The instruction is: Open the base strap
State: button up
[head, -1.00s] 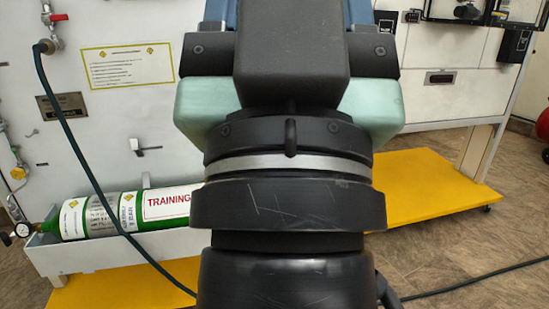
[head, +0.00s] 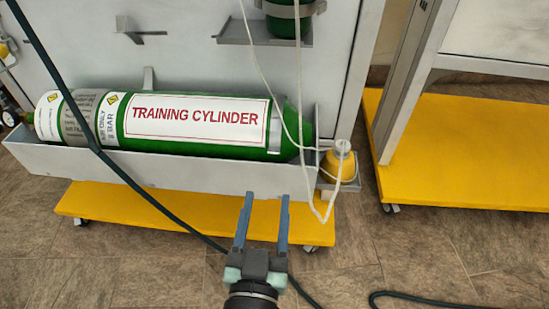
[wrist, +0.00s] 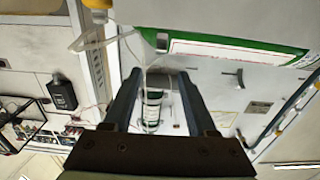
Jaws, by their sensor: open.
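My gripper (head: 266,198) is open and empty in the head view, its fingers pointing toward the panel, in front of the trough's lower edge. Both fingers also show in the wrist view (wrist: 160,75). A green training cylinder (head: 135,122) lies in a grey trough (head: 215,177); its green side shows in the wrist view (wrist: 235,50). A small upright green cylinder (head: 287,26) stands on a shelf at the top, with a grey band (head: 291,9) around it. It appears between my fingers in the wrist view (wrist: 152,112). I cannot tell which band is the base strap.
A yellow bottle (head: 339,166) with pale tubing (head: 303,95) stands at the trough's right end. A dark green hose (head: 70,100) crosses the trough's left part and runs along the floor. Yellow wheeled bases (head: 165,212) stand below the panels. The tiled floor (head: 430,250) at right is mostly clear.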

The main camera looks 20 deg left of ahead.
aim_at(273, 152)
jog(key=b+x, duration=0.1)
jog(key=x, duration=0.3)
jog(key=b+x, duration=0.2)
jog(key=x, duration=0.2)
jog(key=b+x, duration=0.1)
jog(key=x, duration=0.3)
jog(key=shift+w+a+f+b, duration=0.15)
jog(key=shift+w+f+b, duration=0.15)
jog(key=shift+b, duration=0.05)
grip_shut()
dwell(1.1)
